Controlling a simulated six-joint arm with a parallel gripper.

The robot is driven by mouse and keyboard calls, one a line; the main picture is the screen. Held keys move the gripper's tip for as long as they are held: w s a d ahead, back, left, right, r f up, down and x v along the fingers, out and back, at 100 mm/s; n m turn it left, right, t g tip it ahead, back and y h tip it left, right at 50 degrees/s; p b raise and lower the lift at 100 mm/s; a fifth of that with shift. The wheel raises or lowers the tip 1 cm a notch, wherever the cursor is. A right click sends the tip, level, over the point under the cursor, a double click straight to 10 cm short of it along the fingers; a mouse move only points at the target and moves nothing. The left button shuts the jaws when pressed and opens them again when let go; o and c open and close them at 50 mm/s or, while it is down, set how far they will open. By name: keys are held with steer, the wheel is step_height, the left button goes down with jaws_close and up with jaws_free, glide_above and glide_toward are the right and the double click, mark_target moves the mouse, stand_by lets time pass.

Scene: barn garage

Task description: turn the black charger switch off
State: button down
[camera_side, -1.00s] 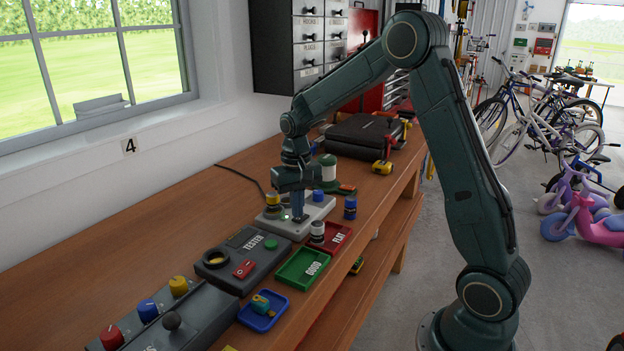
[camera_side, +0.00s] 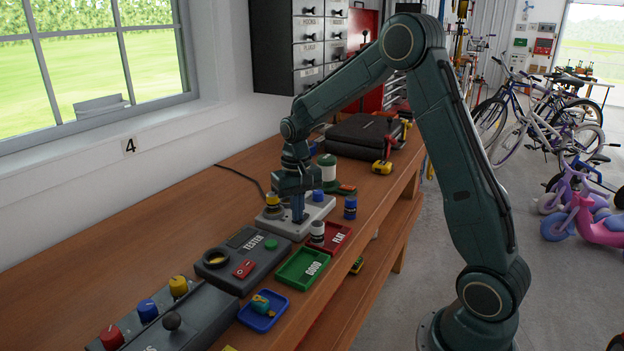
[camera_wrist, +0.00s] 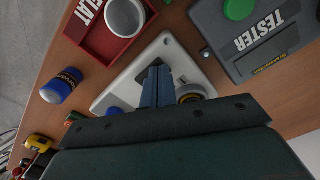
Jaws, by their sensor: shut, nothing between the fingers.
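The pale grey charger (camera_side: 282,227) lies on the bench behind the tester, and its plate also shows in the wrist view (camera_wrist: 122,88). My gripper (camera_side: 298,217) is shut and empty, pointing down over the charger between these two cells. In the wrist view its closed blue fingers (camera_wrist: 157,82) cover the middle of the plate. The black switch cannot be made out; the fingers may hide it. I cannot tell whether the fingertips touch the charger.
The tester (camera_side: 230,262) and the red FLAT tray (camera_side: 337,232) with a white-topped cell (camera_side: 317,233) are close by. A green GOOD tray (camera_side: 290,268), a loose blue cell (camera_side: 350,208) and a green-and-white cylinder (camera_side: 328,170) stand nearby.

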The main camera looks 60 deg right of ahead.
steer(key=shift+r, duration=3.5)
steer(key=s+a+r+n+t, duration=0.3)
steer(key=s+a+r, duration=0.55)
steer(key=s, duration=0.35)
steer(key=s+a+n+t, duration=0.2)
steer(key=s+a+n, duration=0.1)
steer(key=s, duration=0.9)
steer(key=shift+s+a+t, duration=0.25)
steer(key=shift+a+t, duration=0.05)
steer(key=shift+a, duration=0.3)
